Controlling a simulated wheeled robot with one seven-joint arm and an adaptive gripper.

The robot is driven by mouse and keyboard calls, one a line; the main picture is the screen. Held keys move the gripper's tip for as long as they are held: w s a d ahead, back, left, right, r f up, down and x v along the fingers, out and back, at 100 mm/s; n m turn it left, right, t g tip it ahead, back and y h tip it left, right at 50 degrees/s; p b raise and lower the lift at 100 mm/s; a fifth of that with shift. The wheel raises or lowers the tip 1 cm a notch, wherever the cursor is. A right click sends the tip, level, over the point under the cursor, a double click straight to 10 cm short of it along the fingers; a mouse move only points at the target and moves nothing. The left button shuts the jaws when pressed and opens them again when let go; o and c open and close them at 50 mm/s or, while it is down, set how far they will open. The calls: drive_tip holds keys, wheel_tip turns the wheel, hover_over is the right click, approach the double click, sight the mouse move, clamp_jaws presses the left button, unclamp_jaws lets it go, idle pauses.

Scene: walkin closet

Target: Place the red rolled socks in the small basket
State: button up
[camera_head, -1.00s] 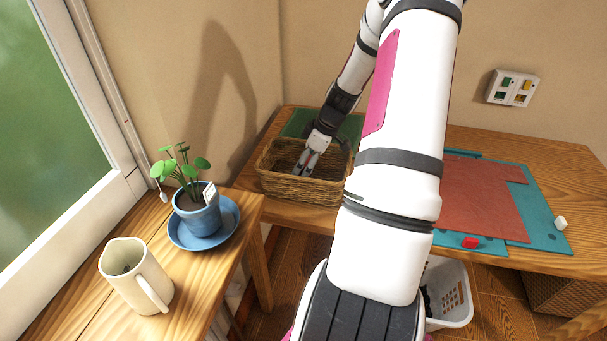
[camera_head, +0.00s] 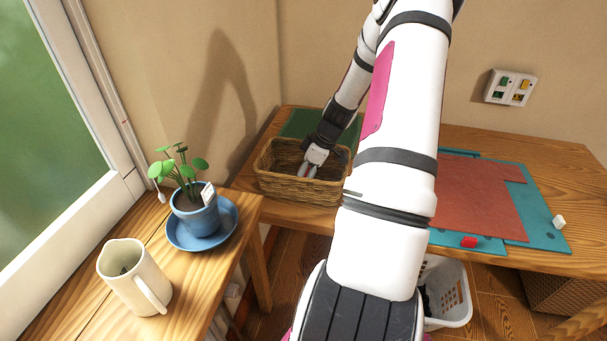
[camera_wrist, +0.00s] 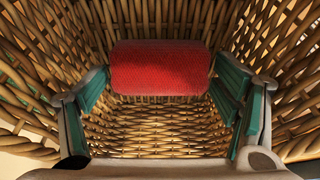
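The red rolled socks (camera_wrist: 160,67) lie crosswise between my fingertips inside the wicker basket. My gripper (camera_head: 308,171) is lowered into this small basket (camera_head: 285,187), which stands at the left end of the wooden desk. In the wrist view my two teal-padded fingers (camera_wrist: 161,75) meet the left and right ends of the roll, so my gripper is shut on the socks. The woven walls and floor (camera_wrist: 155,130) of the basket surround them. I cannot tell whether the socks touch the floor or the far wall. In the head view the socks are mostly hidden.
A blue potted plant (camera_head: 196,215) and a cream pitcher (camera_head: 133,277) stand on the left wooden table. A white laundry basket (camera_head: 448,293) stands below.

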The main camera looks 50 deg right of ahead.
drive_tip(key=shift+r, duration=0.1)
drive_tip(key=v, duration=1.2)
drive_tip(key=w+a+r+g+h, duration=0.1)
drive_tip(key=a+r, duration=0.4)
drive_tip(key=a, duration=0.3)
drive_tip(key=w+a+r+m, duration=0.1)
drive_tip(key=a+r, duration=0.4)
drive_tip(key=a, duration=0.3)
drive_tip(key=a+r+g+h, duration=0.1)
drive_tip(key=a+r, duration=0.4)
drive_tip(key=a, duration=0.3)
drive_tip(key=s+a+r+m+t, duration=0.2)
drive_tip(key=s+a+r+m, duration=0.1)
drive_tip(key=s+a, duration=1)
drive_tip(key=shift+s+a+r+p, duration=0.15)
drive_tip(key=shift+a+r+p, duration=0.35)
drive_tip(key=shift+a, duration=0.65)
